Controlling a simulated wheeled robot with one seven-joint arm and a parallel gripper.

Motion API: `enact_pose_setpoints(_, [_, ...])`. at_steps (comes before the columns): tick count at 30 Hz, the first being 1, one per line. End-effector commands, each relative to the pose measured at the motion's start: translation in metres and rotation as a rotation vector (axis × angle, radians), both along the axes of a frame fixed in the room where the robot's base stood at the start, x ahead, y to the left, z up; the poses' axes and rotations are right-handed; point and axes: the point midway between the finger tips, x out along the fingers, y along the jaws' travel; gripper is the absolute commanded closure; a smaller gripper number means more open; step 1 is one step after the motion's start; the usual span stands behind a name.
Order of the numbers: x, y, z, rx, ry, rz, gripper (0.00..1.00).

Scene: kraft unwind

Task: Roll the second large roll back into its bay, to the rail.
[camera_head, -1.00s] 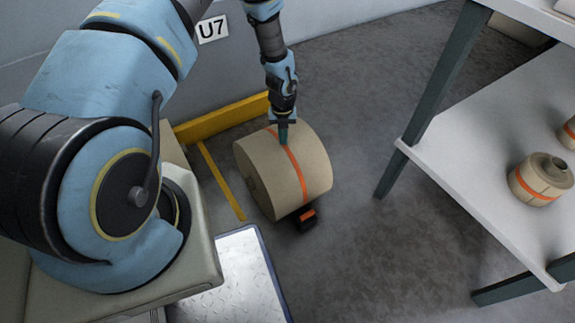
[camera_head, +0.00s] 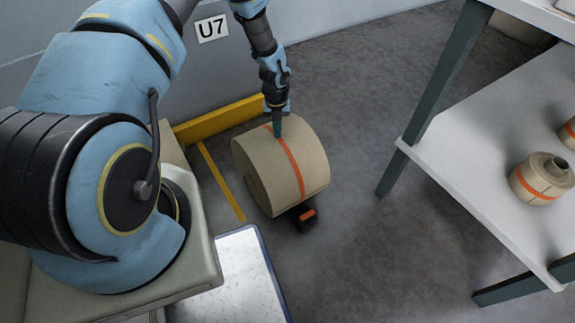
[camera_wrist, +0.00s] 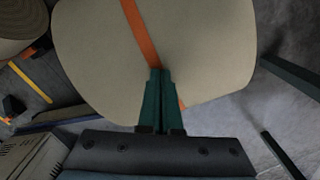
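The large tan roll (camera_head: 308,165) with an orange band lies on its side on the grey floor. It also fills the top of the wrist view (camera_wrist: 195,50). The yellow rail (camera_head: 215,119) runs along the wall base behind it; the roll's far side is close to the rail, and I cannot tell whether they touch. My gripper (camera_head: 278,131) points down at the upper far part of the roll, by the orange band. In the wrist view its green fingers (camera_wrist: 157,85) are together with nothing between them, at or against the roll's surface.
A black chock with an orange top (camera_head: 304,217) sits on the floor at the roll's near side. A yellow floor line (camera_head: 221,182) runs left of the roll. Another roll (camera_wrist: 20,22) shows in the wrist view. A white shelf table (camera_head: 470,180) stands right; floor between is clear.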

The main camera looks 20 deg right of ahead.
Motion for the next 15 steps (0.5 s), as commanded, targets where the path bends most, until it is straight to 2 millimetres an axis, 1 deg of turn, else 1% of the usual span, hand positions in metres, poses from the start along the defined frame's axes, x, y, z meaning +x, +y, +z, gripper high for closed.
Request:
enact_pose_setpoints(1, [0.001,0.004,-0.004,0.005,0.005,0.003,1.00])
enact_pose_setpoints(6, [0.010,0.005,-0.003,0.006,0.004,0.004,1.00])
enact_pose_setpoints(15, [0.017,0.007,-0.004,0.006,0.004,0.002,1.00])
